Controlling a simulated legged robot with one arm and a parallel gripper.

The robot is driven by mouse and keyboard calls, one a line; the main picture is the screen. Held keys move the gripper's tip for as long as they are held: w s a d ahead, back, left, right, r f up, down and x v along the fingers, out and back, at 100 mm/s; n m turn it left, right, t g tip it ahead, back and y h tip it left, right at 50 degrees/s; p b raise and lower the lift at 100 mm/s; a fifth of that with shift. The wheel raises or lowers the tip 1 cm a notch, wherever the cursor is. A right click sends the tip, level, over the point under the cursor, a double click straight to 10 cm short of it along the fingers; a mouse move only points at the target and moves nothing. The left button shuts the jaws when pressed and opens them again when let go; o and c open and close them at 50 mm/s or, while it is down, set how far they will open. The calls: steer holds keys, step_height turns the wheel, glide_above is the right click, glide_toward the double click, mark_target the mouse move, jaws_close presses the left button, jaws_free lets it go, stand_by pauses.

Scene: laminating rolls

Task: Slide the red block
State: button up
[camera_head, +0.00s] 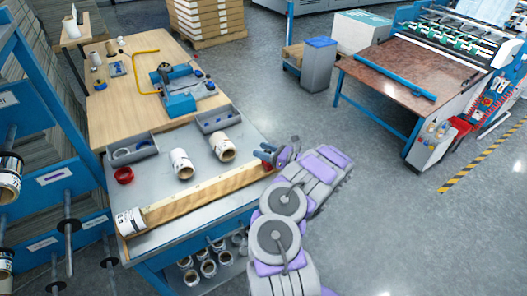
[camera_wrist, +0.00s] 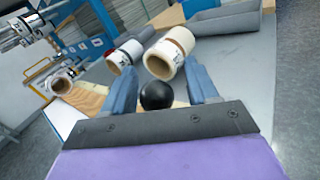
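My gripper (camera_head: 272,155) is at the right end of the wooden strip (camera_head: 205,196) along the front of the grey bench. In the wrist view my gripper (camera_wrist: 162,88) has its two blue fingers apart. A round black knob (camera_wrist: 157,95) sits between them, with a gap visible on its right side. In the head view a small red patch (camera_head: 268,166) shows by my fingers; it may be the red block, mostly hidden by my gripper. No red block shows in the wrist view. The wooden strip also appears behind the left finger in the wrist view (camera_wrist: 88,98).
Open floor (camera_head: 370,200) lies to the right.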

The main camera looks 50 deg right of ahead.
steer(key=p+v, duration=0.3)
steer(key=v, duration=1.4)
steer(key=shift+s, duration=0.2)
